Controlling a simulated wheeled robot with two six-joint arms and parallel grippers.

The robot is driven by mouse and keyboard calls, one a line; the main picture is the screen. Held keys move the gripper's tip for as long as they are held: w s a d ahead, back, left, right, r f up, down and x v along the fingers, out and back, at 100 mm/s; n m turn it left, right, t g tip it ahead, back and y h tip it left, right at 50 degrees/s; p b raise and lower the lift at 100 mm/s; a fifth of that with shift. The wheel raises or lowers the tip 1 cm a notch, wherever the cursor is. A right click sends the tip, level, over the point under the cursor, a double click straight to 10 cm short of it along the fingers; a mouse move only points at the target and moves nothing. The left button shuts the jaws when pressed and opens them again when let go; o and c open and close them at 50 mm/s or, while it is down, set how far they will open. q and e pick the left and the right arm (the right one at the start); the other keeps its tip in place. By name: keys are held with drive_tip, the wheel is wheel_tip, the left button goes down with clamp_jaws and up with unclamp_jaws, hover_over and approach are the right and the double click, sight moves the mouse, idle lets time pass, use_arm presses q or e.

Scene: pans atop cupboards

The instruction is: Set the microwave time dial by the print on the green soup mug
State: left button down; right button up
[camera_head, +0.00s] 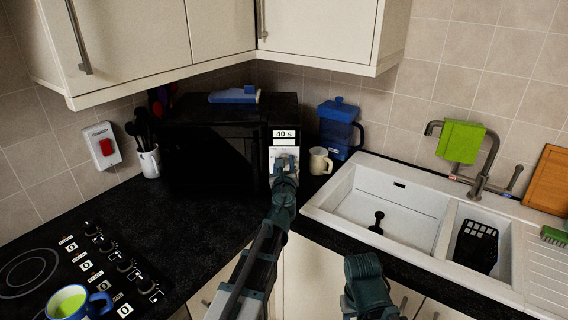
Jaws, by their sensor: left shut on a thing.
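The black microwave (215,150) stands in the counter corner. The display (284,134) on its right-hand panel reads "40 s". My left gripper (285,162) is at the pale panel below the display, shut on the time dial, which it mostly hides. A blue mug with green soup (68,301) stands at the lower left edge, by the hob; any print on it is not readable here. My right arm's end (368,285) shows at the bottom, in front of the counter; its fingers cannot be made out.
A cream mug (320,161) stands close to the right of my left gripper. A blue jug (339,130) is behind it. The white sink (345,218) is to the right, the hob (90,265) to the left. Dark counter between microwave and hob is clear. Cupboards hang above.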

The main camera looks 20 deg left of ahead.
use_arm(q)
drive_tip(key=shift+c, duration=1.9)
unclamp_jaws()
